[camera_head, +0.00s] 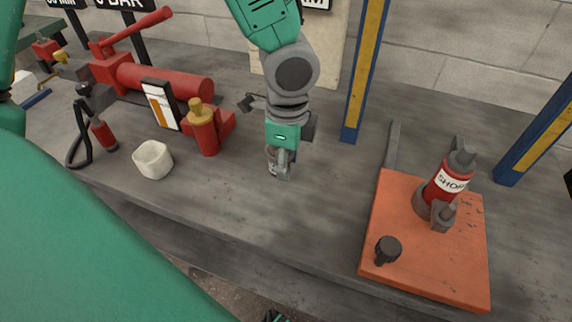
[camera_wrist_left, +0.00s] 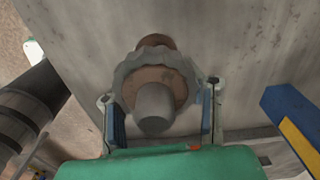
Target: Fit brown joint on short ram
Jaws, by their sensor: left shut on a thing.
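My left gripper (camera_head: 280,166) points down over the middle of the bench. In the left wrist view its two blue-padded fingers (camera_wrist_left: 160,116) are shut on the brown joint (camera_wrist_left: 178,82), which has a scalloped grey ring and a grey stub. In the head view the joint is mostly hidden by the gripper. A short red cylinder with a "SHOP" label (camera_head: 448,183), which looks like the short ram, stands on an orange plate (camera_head: 410,215) at the right. It has a dark grey top and a grey collar at its foot. The gripper is apart from it, to its left. My right gripper is not seen.
A dark knob (camera_head: 387,250) stands on the plate's front. A blue-and-yellow post (camera_head: 364,75) rises between gripper and plate. Left are a red pump (camera_head: 165,82), a yellow-topped red cylinder (camera_head: 204,138), and a white cup-like piece (camera_head: 153,160). The bench before the gripper is clear.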

